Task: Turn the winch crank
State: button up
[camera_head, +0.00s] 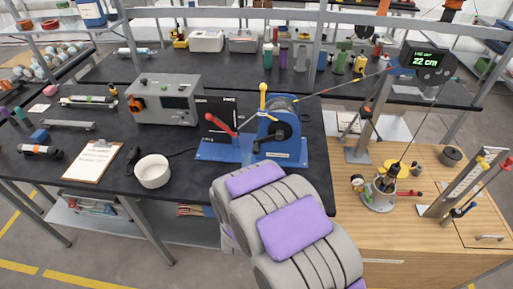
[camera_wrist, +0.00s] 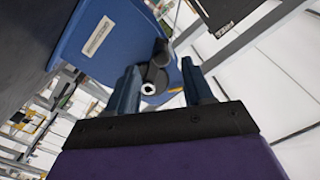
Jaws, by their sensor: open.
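The winch (camera_head: 282,140) is a blue frame with a dark drum and hub, standing on the black workbench in the head view. A lever with a yellow knob (camera_head: 263,100) rises upright at its left. A red-handled lever (camera_head: 219,124) slants up to the left in front of a black panel. In the wrist view, the winch's blue side plate (camera_wrist: 105,40) fills the upper left, and a dark crank part with a pale round end (camera_wrist: 149,88) shows between my fingers. My gripper (camera_wrist: 160,68) is open, its dark fingers either side of that part. Contact cannot be told. In the head view my arm hides the gripper.
A cable runs from the winch up right to a post with a display (camera_head: 427,60) reading 22 cm. A wooden table (camera_head: 410,225) with fixtures stands right.

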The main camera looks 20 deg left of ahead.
aim_at(257, 143)
jog(key=b+x, duration=0.1)
jog(key=x, duration=0.8)
jog(key=shift+a+b, duration=0.1)
jog(key=shift+b, duration=0.2)
grip_shut()
